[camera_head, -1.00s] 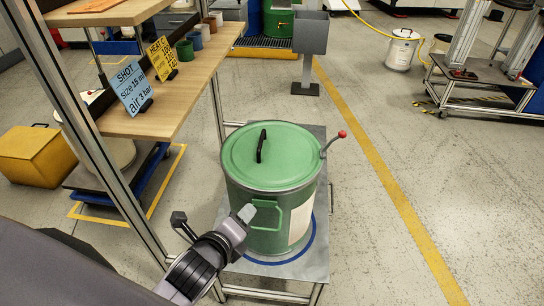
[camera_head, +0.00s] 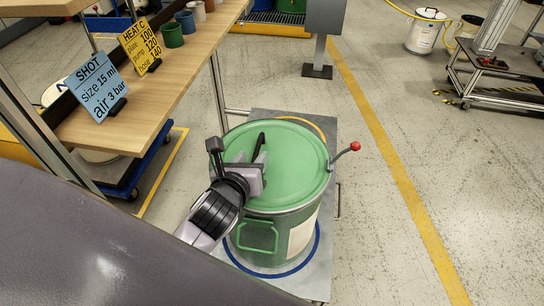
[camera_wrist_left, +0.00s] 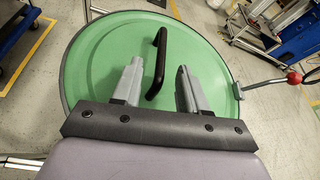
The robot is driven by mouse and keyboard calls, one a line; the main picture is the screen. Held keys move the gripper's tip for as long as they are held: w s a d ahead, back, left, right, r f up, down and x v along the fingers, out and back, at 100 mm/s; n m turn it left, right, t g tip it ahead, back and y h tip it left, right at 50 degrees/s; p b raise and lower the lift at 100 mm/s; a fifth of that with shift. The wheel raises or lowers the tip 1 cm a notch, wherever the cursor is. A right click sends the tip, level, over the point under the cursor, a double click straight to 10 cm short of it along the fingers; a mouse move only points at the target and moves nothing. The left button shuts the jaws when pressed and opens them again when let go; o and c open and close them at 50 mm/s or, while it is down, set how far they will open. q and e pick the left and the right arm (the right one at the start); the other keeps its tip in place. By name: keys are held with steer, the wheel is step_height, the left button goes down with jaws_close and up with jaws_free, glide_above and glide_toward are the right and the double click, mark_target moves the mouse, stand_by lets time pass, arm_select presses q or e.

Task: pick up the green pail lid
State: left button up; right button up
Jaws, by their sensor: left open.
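The green pail lid (camera_head: 296,162) sits on top of the green pail (camera_head: 282,240), with a black bar handle standing up from it. My left gripper (camera_head: 247,168) is over the left part of the lid, close to the handle, and partly hides it. In the left wrist view the lid (camera_wrist_left: 105,55) fills the middle. The black handle (camera_wrist_left: 158,60) lies between the two spread grey fingers of my left gripper (camera_wrist_left: 160,68), with a gap on each side. The fingers are open and hold nothing. I cannot tell their exact height above the lid. My right gripper is not in view.
A lever with a red knob (camera_head: 355,146) sticks out at the pail's right rim. The pail stands on a grey plate (camera_head: 328,240). A wooden shelf (camera_head: 150,100) with signs and cups is at the left. Open floor (camera_head: 440,180) lies to the right.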

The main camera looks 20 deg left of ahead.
mark_target(255, 155)
arm_select(q)
steer(key=shift+b+x, duration=0.45)
steer(key=shift+x, duration=2.3)
jaws_close()
steer(key=shift+r, duration=0.1)
